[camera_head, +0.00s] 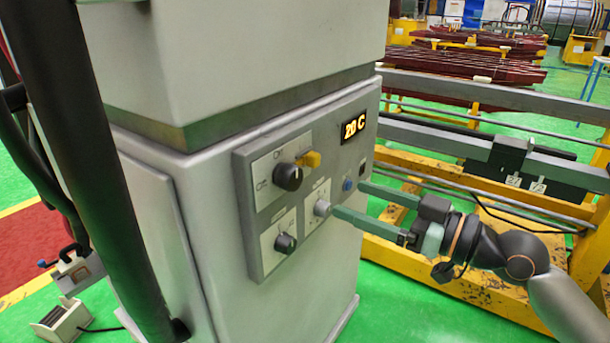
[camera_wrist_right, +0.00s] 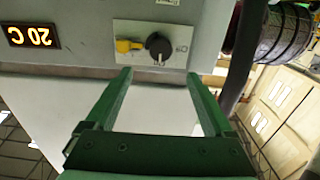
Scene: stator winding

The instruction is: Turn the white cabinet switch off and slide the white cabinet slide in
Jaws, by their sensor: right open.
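The white cabinet (camera_head: 270,95) fills the middle of the head view. Its grey control panel (camera_head: 262,235) carries a large black rotary switch (camera_head: 288,177) with a yellow tab (camera_head: 312,159) beside it. The switch also shows upside down in the right wrist view (camera_wrist_right: 159,47), between and beyond the fingertips. I cannot tell which part is the slide. My right gripper (camera_head: 348,199) has green fingers spread apart with nothing between them. It is to the right of the switch, with one fingertip close to a small grey knob (camera_head: 322,208). My left gripper is not in view.
A lit display (camera_head: 354,127) reads "20 C". A yellow frame (camera_head: 470,290) with grey rails stands behind my right arm. Green floor shows around the cabinet.

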